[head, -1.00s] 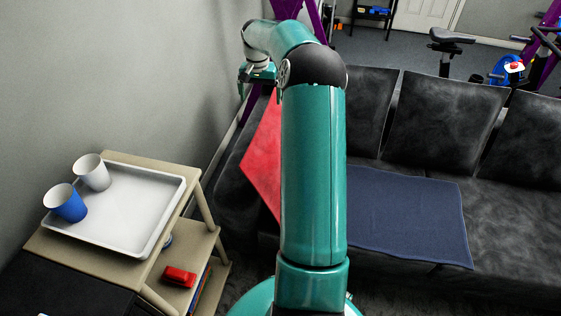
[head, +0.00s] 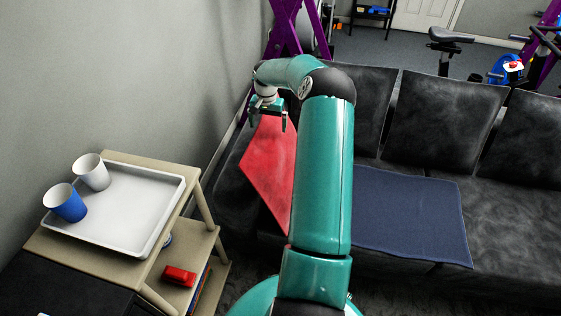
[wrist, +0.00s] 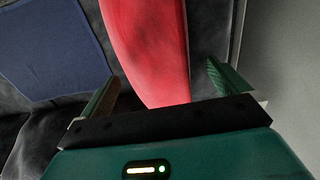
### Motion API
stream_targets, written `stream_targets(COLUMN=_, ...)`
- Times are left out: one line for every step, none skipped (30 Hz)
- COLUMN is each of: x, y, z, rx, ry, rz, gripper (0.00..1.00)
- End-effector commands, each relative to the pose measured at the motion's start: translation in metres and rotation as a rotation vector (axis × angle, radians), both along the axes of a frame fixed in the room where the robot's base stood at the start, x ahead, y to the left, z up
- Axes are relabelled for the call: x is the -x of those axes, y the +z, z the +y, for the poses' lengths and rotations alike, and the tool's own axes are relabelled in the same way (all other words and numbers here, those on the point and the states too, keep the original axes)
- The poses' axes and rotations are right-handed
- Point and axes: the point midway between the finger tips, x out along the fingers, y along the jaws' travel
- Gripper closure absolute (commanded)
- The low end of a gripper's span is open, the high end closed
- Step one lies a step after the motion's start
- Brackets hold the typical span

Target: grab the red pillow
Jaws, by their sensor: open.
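The red pillow (head: 266,172) rests at the left end of the dark sofa in the head view, partly hidden by my arm. My gripper (head: 268,124) is open near the pillow's upper edge, pointing down. In the wrist view the pillow (wrist: 149,50) runs down between the two fingers of my gripper (wrist: 163,88), which stand apart on either side of it. I cannot tell how far the fingertips are from the pillow, and no contact shows.
A blue mat (head: 410,215) lies on the sofa seat (head: 510,220). A wooden cart (head: 200,190) at the left carries a white tray (head: 130,225) with a white cup (head: 92,172) and a blue cup (head: 65,203). A grey wall (head: 120,80) bounds the left side.

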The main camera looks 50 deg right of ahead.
Motion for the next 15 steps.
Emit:
stream_targets(x=0.000, y=-0.009, z=0.000, rx=-0.003, ry=0.000, rz=0.001, gripper=0.00)
stream_targets(x=0.000, y=-0.012, z=0.000, rx=-0.003, ry=0.000, rz=0.001, gripper=0.00)
stream_targets(x=0.000, y=-0.016, z=0.000, rx=-0.002, ry=0.000, rz=0.001, gripper=0.00)
stream_targets(x=0.000, y=-0.018, z=0.000, rx=-0.001, ry=0.000, rz=0.000, gripper=0.00)
stream_targets(x=0.000, y=-0.019, z=0.000, rx=-0.001, ry=0.000, rz=0.000, gripper=0.00)
stream_targets(x=0.000, y=-0.020, z=0.000, rx=0.000, ry=0.000, rz=0.000, gripper=0.00)
stream_targets(x=0.000, y=-0.021, z=0.000, rx=0.001, ry=0.000, rz=0.000, gripper=0.00)
stream_targets(x=0.000, y=-0.020, z=0.000, rx=0.001, ry=0.000, rz=0.000, gripper=0.00)
stream_targets(x=0.000, y=-0.020, z=0.000, rx=0.001, ry=0.000, rz=0.000, gripper=0.00)
stream_targets(x=0.000, y=-0.020, z=0.000, rx=0.001, ry=0.000, rz=0.000, gripper=0.00)
stream_targets(x=0.000, y=-0.020, z=0.000, rx=0.001, ry=0.000, rz=0.000, gripper=0.00)
stream_targets(x=0.000, y=-0.020, z=0.000, rx=0.001, ry=0.000, rz=0.000, gripper=0.02)
stream_targets(x=0.000, y=-0.020, z=0.000, rx=0.001, ry=0.000, rz=0.000, gripper=0.08)
stream_targets(x=0.000, y=-0.020, z=0.000, rx=0.001, ry=0.000, rz=0.000, gripper=0.14)
stream_targets(x=0.000, y=-0.020, z=0.000, rx=0.000, ry=0.000, rz=0.000, gripper=0.22)
